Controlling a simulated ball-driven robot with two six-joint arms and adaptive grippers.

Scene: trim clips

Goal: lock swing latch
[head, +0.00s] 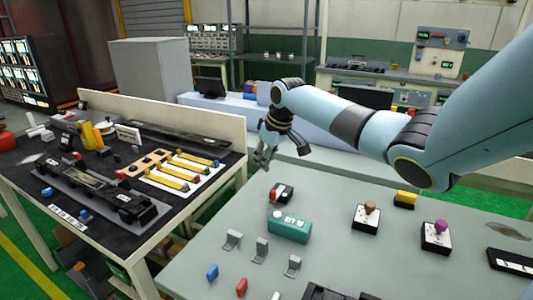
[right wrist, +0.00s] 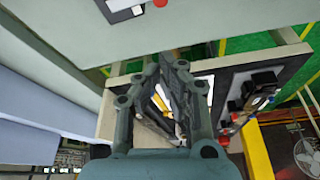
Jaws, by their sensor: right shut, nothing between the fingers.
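I cannot tell for certain which part is the swing latch. Several yellow bars (head: 180,171) lie on white strips beside an orange block with holes (head: 147,163) on the left table. A grey fixture with black blocks (head: 110,195) lies in front of them. My right gripper (head: 263,160) hangs beyond the far left edge of the grey-green table, apart from everything on it. In the right wrist view its fingers (right wrist: 168,90) are shut and empty, with the left table behind them. My left gripper is not in view.
The grey-green table (head: 335,250) carries a teal box (head: 289,226), a small red and black switch (head: 281,193), grey brackets (head: 261,250), and button boxes (head: 437,237). A gap separates it from the left table (head: 225,168).

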